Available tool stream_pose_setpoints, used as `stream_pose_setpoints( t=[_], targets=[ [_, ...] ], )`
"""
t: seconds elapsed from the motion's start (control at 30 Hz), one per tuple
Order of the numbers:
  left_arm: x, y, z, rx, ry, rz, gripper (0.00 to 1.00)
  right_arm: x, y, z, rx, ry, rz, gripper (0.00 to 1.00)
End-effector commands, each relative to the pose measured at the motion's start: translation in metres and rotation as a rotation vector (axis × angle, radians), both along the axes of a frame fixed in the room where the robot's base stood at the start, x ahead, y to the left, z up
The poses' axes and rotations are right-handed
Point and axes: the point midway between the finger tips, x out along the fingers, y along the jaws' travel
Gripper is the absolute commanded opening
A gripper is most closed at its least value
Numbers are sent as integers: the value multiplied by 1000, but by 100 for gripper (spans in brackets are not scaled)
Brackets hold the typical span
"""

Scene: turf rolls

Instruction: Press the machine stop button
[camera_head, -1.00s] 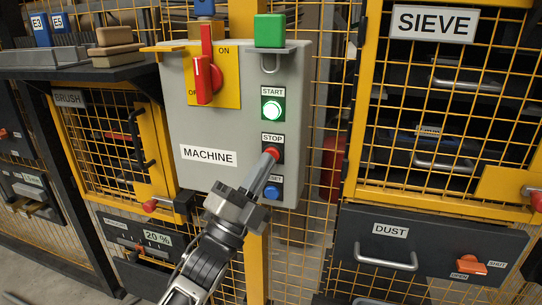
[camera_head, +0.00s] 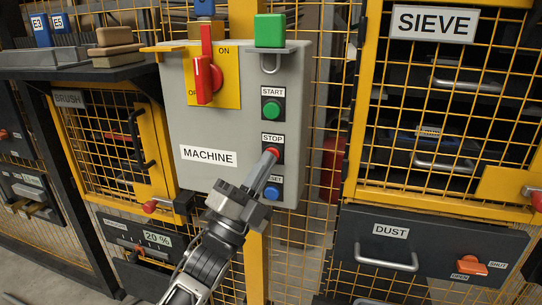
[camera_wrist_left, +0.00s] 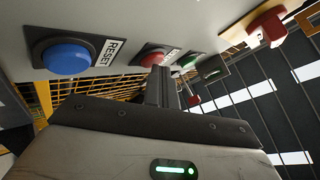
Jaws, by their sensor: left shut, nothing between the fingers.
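The grey MACHINE box (camera_head: 185,120) carries a red stop button (camera_head: 274,152) under the STOP label. It also shows in the left wrist view (camera_wrist_left: 153,58). My left gripper (camera_head: 270,157) is shut and empty, with its fingertips at the stop button and covering part of it. I cannot tell how far the button is pushed in. Above it, the green start button (camera_head: 271,109) is unlit. Below it is the blue reset button (camera_head: 271,191), beside my left fingers. My right gripper is not in view.
A red rotary switch (camera_head: 205,78) on a yellow plate sits at the box's upper left. A green block (camera_head: 269,31) stands on a small ledge above. Yellow mesh surrounds the box. The SIEVE cabinet (camera_head: 434,25) and DUST drawer (camera_head: 390,231) are to the right.

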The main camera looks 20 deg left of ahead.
Motion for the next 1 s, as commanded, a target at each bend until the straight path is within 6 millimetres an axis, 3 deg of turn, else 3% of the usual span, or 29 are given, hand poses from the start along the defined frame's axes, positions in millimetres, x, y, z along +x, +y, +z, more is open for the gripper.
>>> stream_pose_setpoints(
  t=[0.3,0.67,1.0],
  targets=[
    [-14,1,0,1,1,1,0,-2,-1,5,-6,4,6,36],
    [-17,1,0,0,1,1,0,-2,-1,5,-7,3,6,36],
    [-48,2,1,-1,2,0,0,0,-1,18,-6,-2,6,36]
  ],
)
